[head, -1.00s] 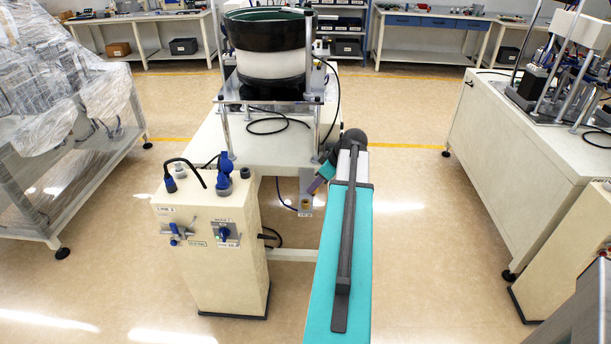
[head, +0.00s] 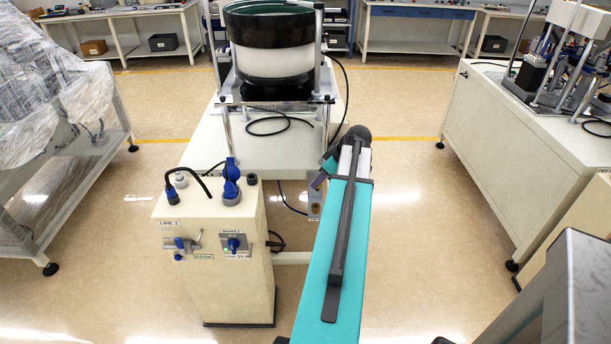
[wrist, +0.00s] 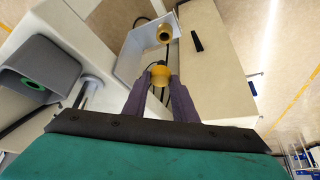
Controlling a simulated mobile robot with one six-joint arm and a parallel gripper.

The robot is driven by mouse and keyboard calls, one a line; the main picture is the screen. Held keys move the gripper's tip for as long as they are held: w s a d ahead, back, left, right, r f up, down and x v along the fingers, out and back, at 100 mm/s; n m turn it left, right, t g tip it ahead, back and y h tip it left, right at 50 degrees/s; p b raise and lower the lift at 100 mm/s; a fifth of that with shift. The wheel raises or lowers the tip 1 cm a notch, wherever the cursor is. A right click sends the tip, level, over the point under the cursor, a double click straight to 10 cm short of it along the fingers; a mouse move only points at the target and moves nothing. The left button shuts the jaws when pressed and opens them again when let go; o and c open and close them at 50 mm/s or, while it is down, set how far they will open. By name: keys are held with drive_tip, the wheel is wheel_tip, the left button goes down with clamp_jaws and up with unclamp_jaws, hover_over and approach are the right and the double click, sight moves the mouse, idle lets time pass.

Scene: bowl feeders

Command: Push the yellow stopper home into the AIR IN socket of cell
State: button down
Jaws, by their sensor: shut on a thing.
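In the wrist view, my gripper (wrist: 160,98) is shut on the yellow stopper (wrist: 159,76), with a dark finger on each side of it. A brass-yellow round socket (wrist: 164,34) stands beyond it on a pale grey bracket (wrist: 132,62). The stopper and the socket look apart in the picture, with a gap between them. In the head view, my gripper (head: 319,180) is beside the small grey bracket (head: 315,202) at the table's near right corner. The stopper is too small or hidden to make out there. No AIR IN label is readable.
A cream cabinet (head: 215,270) with blue valves, switches and a black cable stands left of my arm. The bowl feeder (head: 270,50) sits on the white table (head: 195,160) behind. A wrapped machine (head: 60,110) is at left, a white bench (head: 510,140) at right.

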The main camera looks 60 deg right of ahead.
drive_tip(key=shift+w, duration=0.1)
drive_tip(key=shift+w, duration=0.15)
drive_tip(key=shift+f, duration=0.1)
drive_tip(key=shift+f+b, duration=0.35)
drive_tip(key=shift+f, duration=0.25)
drive_tip(key=shift+f+b, duration=1.5)
drive_tip(key=shift+f, duration=1.3)
drive_tip(key=shift+f+b, duration=0.15)
drive_tip(key=shift+b, duration=0.3)
idle(0.5)
drive_tip(key=shift+f+b, duration=0.8)
drive_tip(key=shift+f, duration=0.5)
idle(1.2)
